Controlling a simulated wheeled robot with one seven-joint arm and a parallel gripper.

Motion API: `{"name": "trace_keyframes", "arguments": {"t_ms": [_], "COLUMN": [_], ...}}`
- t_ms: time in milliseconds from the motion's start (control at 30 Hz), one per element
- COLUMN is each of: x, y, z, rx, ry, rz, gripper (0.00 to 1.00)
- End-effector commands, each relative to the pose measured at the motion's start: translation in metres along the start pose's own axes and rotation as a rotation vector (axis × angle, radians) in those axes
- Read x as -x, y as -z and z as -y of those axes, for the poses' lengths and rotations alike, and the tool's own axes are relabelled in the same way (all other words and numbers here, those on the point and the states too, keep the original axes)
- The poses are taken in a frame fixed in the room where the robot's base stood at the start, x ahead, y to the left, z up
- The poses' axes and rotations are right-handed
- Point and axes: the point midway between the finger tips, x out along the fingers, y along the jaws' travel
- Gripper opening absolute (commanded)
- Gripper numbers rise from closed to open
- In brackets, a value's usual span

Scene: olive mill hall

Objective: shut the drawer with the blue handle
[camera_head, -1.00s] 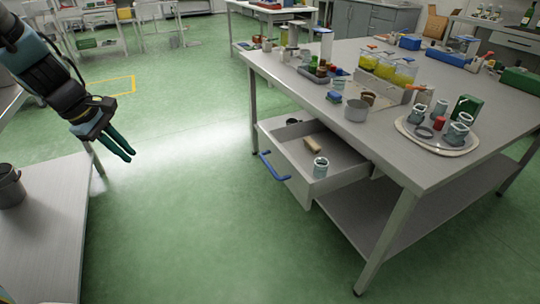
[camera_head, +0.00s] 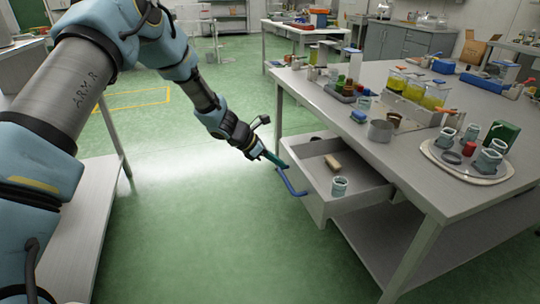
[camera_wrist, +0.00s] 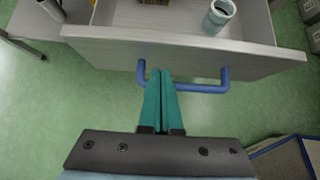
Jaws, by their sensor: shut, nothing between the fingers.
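The drawer (camera_head: 318,205) under the steel table stands pulled out, with its blue handle (camera_head: 292,184) on the front. In the wrist view the drawer front (camera_wrist: 190,48) spans the top and the blue handle (camera_wrist: 200,88) crosses the middle. A glass jar (camera_head: 339,187) and a small tan block (camera_head: 332,163) lie inside the drawer. My gripper (camera_head: 279,162) is shut and empty, its teal fingers at the handle. In the wrist view my fingertips (camera_wrist: 159,72) overlap the left part of the handle, close to the drawer front; I cannot tell whether they touch.
The steel table (camera_head: 400,150) carries jars, yellow-filled containers and a round tray (camera_head: 468,175). A lower shelf (camera_head: 385,245) lies under the drawer. Another table (camera_head: 75,215) stands at left. The green floor before the drawer is clear.

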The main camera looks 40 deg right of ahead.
Motion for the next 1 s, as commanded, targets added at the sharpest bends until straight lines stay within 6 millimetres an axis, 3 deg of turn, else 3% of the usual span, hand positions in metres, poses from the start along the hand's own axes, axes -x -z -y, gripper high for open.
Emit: {"name": "trace_keyframes", "arguments": {"t_ms": [233, 767, 1000], "x": [-0.029, -0.034, -0.050], "y": [0.000, -0.001, -0.018], "z": [0.000, 0.000, 0.001], "rx": [-0.002, -0.002, -0.004], "ry": [0.000, 0.000, 0.000], "rz": [-0.001, -0.001, 0.000], "gripper": [0.00, 0.00, 0.00]}}
